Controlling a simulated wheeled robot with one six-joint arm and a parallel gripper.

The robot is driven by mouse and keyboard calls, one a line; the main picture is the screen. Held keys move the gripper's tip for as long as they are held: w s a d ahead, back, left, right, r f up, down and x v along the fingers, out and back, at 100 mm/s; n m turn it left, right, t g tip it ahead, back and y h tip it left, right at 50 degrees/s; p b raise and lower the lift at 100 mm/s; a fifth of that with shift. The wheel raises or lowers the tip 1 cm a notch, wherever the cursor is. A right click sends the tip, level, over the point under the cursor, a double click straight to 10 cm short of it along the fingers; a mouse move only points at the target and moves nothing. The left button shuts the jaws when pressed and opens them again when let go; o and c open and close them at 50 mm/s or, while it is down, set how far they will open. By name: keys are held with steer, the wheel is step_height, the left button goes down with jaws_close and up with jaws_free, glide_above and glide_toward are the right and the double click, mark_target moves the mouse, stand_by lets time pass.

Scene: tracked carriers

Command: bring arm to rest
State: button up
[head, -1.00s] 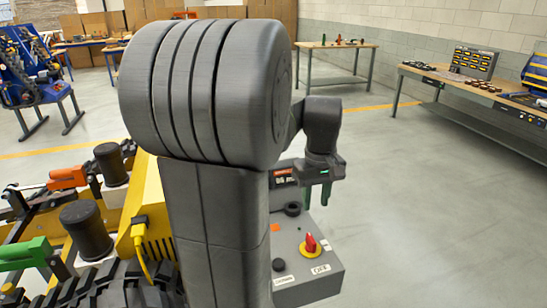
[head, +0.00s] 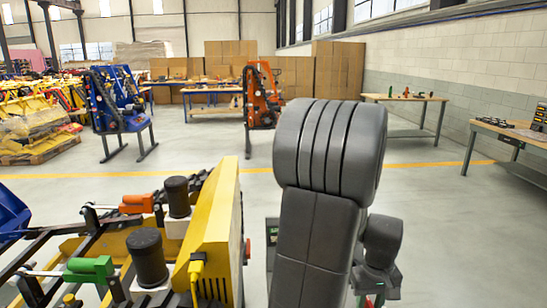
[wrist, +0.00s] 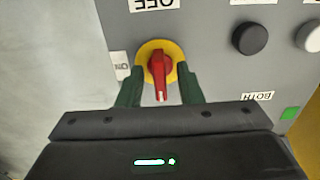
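My gripper (wrist: 159,72) shows in the wrist view with its two green fingers apart and nothing held between them. The fingertips appear on either side of a red rotary switch (wrist: 158,66) on a yellow disc. I cannot tell whether they touch it or how far off they are. The switch sits on a grey control panel (wrist: 212,75) with upside-down labels "OFF", "ON" and "BOTH". In the head view my arm (head: 325,190) stands upright at the centre right. It hides most of the panel, and my gripper is mostly cut off at the bottom edge.
A black button (wrist: 250,38) and a pale button (wrist: 311,36) are on the panel. A yellow machine (head: 215,235) with black cylinders and green and orange handles stands left of my arm. An orange machine (head: 262,95) and workbenches (head: 410,115) are farther back. Grey floor (head: 440,230) is clear at right.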

stand_by(0.4)
step_height(320, 180, up, 14)
step_height(320, 180, down, 14)
steer(key=shift+r, duration=0.15)
steer(key=shift+f+m, duration=0.25)
steer(key=shift+m, duration=0.05)
steer(key=m, duration=0.4)
steer(key=shift+m, duration=0.3)
steer(key=m, duration=0.5)
stand_by(0.4)
